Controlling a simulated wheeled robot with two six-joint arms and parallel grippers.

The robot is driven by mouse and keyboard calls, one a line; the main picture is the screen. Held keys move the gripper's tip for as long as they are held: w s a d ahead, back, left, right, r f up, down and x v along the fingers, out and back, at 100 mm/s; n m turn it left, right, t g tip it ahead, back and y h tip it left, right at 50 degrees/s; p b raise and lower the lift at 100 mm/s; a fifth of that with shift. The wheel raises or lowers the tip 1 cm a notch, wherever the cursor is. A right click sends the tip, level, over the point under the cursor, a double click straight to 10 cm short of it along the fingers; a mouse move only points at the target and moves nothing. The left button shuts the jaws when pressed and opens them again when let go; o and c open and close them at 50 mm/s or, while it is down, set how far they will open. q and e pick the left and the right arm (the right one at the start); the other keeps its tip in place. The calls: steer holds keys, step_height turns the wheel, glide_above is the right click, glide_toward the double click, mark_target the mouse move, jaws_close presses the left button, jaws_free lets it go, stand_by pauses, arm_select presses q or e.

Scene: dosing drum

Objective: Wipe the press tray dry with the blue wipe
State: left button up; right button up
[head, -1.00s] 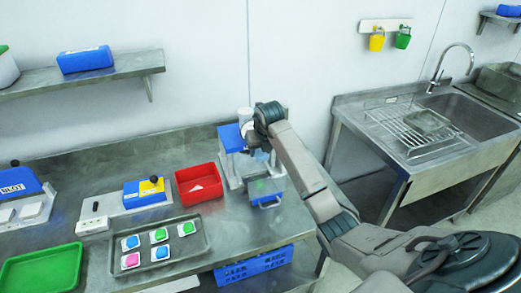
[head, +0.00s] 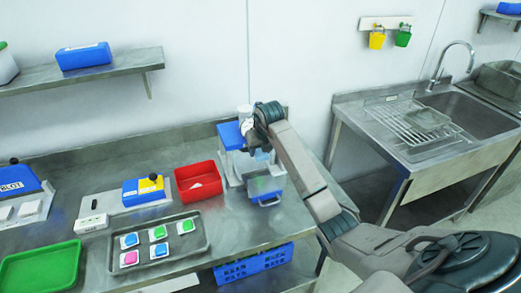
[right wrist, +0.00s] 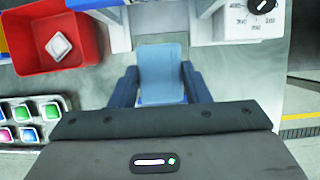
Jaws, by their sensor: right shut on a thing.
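The press (head: 232,160), white with a blue top, stands on the steel bench beside the red bin. Its press tray (head: 268,201) is low at the front, with a small pull at its front edge. My right gripper (right wrist: 160,88) is shut on the blue wipe (right wrist: 162,62), which lies between its two fingers in the right wrist view. In the head view the right arm reaches down to the press, and blue shows just above the tray. I cannot tell whether the wipe touches the tray, as it hides the tray's surface. My left gripper is not in view.
A red bin (head: 197,170) holding a white piece stands left of the press. A grey tray (head: 185,262) carries several coloured tablets. A green tray (head: 40,270) lies at the far left. A sink (head: 490,105) is at the right, beyond a gap.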

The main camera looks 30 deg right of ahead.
mark_target(266, 154)
steer(key=shift+f+b, duration=1.05)
steer(key=shift+f, duration=0.05)
stand_by(4.2)
steer(key=shift+s+d+f, duration=0.1)
steer(key=shift+s+d, duration=0.05)
steer(key=shift+d, duration=0.35)
steer(key=shift+s+d+f, duration=0.1)
steer(key=shift+d, duration=0.5)
steer(key=shift+f+b, duration=0.1)
steer(key=shift+b, duration=0.2)
steer(key=shift+a, duration=0.2)
